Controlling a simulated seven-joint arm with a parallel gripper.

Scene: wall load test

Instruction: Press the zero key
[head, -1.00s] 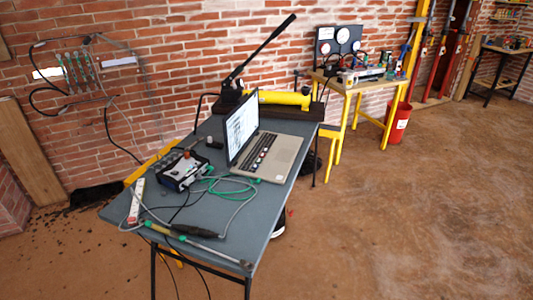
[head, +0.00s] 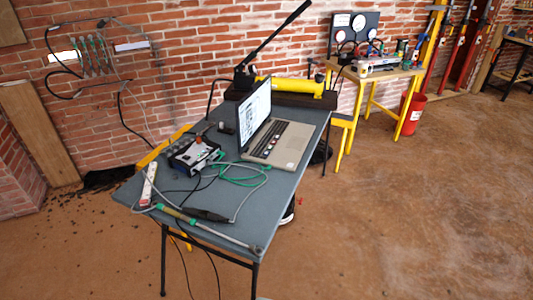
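Several round marks show along the keyboard, too small to read. A small dark measuring box (head: 194,157) with a red knob on top and green and black cables sits left of the laptop. I cannot make out a zero key on either device. My gripper is not in view.
A power strip (head: 149,184) and a long-handled tool (head: 222,237) lie near the table's front. A yellow hydraulic pump (head: 290,86) with a raised black lever stands at the back. A yellow-legged bench (head: 375,75) and a red bucket (head: 411,114) are farther right. Brown floor at right is clear.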

